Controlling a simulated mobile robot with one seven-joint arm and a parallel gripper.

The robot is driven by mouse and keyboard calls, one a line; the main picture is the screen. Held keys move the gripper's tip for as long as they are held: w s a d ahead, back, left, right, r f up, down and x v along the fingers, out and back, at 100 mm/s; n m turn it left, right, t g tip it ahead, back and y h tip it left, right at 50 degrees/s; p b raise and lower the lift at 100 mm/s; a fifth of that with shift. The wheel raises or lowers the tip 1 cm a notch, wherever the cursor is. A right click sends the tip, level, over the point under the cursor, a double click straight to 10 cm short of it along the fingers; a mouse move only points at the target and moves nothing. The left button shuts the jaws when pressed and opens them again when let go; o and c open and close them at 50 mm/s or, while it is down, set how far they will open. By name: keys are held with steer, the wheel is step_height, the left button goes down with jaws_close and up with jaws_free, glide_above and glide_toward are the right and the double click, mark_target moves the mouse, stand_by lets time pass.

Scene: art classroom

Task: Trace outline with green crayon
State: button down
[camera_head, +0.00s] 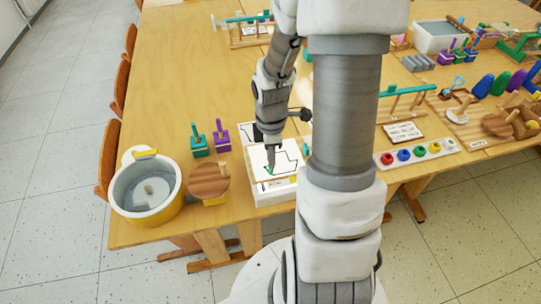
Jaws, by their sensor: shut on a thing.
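A white drawing board (262,198) lies on the table near its front edge, with a sheet bearing a stepped dark outline (300,153). My gripper (271,165) points down over the left part of the sheet. It is shut on the green crayon (270,171), of which only a small green bit shows at the fingertips. The crayon's tip is at or very near the sheet; I cannot tell whether it touches. My own column hides the board's right side.
A grey-and-yellow bucket (172,206) and a round wooden piece (208,180) stand left of the board. Green (198,148) and purple (221,140) handled blocks stand behind them. A tray of coloured round pieces (442,148) lies to the right. The table's back left is clear.

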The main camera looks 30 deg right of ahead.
steer(key=shift+s+d, duration=0.15)
steer(key=shift+s, duration=0.2)
stand_by(0.3)
steer(key=shift+s+d+f+p, duration=0.1)
steer(key=shift+s+p, duration=0.1)
steer(key=shift+p, duration=0.1)
steer(key=shift+s+d+p, duration=0.2)
steer(key=shift+d+p, duration=0.35)
steer(key=shift+d, duration=0.2)
steer(key=shift+s+d+p, duration=0.2)
steer(key=shift+d+p, duration=0.35)
steer(key=shift+d, duration=0.2)
stand_by(1.2)
steer(key=shift+d, duration=0.25)
steer(key=shift+s+d+p, duration=0.2)
steer(key=shift+d+p, duration=0.25)
steer(key=shift+p, duration=0.05)
stand_by(0.5)
steer(key=shift+d, duration=0.2)
steer(key=shift+s+d+p, duration=0.15)
steer(key=shift+d+p, duration=0.2)
steer(key=shift+p, duration=0.05)
steer(key=shift+d, duration=0.3)
stand_by(0.7)
